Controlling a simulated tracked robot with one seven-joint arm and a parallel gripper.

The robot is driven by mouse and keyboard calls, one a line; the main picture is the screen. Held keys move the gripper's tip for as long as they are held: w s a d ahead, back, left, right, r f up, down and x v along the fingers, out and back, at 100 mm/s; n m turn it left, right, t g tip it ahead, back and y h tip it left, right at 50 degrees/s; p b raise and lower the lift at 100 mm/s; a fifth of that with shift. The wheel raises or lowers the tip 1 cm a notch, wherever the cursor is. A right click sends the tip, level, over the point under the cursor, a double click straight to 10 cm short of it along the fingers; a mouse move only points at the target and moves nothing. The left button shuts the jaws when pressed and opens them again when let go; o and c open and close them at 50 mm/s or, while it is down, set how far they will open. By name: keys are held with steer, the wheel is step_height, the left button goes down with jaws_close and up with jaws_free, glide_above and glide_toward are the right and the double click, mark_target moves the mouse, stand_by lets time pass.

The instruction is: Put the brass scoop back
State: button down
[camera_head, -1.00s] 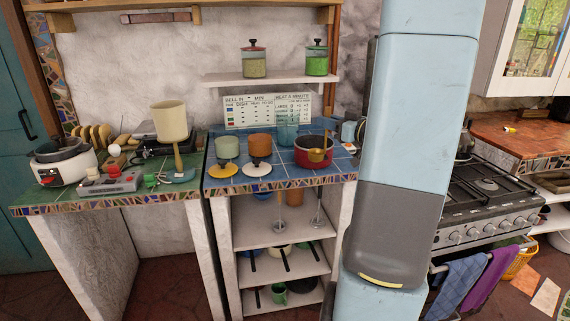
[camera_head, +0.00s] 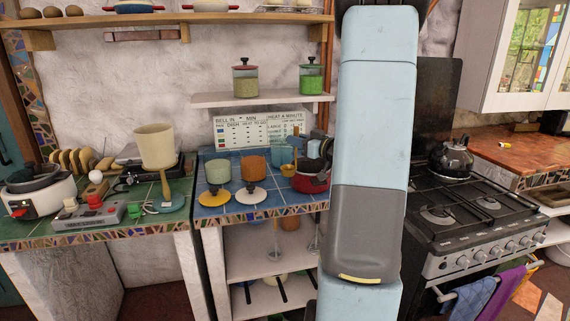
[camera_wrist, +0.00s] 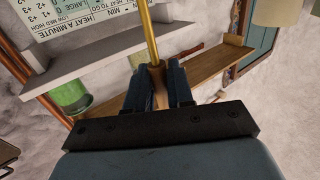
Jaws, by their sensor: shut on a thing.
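The brass scoop (camera_head: 288,170) hangs bowl-down at the left rim of the red pot (camera_head: 318,184) on the blue tiled counter. I cannot tell whether it touches the pot. My gripper (camera_head: 303,143) is shut on the scoop's handle, above the pot and partly behind my own arm. In the wrist view, the brass shaft (camera_wrist: 148,35) runs up from between the fingers of my gripper (camera_wrist: 160,80). The scoop's bowl is out of the wrist view.
A green cup (camera_head: 218,171) and an orange pot (camera_head: 254,168) stand left of the scoop. A yellow lid (camera_head: 215,198) and a white lid (camera_head: 252,196) lie before them. A wall shelf (camera_head: 262,99) with jars hangs above. The stove (camera_head: 450,215) is at right.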

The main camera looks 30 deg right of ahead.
steer(key=w+f, duration=0.5)
steer(key=f, duration=0.4)
steer(key=shift+w, duration=0.25)
steer(key=shift+d+f, duration=0.1)
steer(key=shift+f, duration=0.1)
steer(key=c, duration=1)
jaws_free()
steer(key=shift+o, duration=0.2)
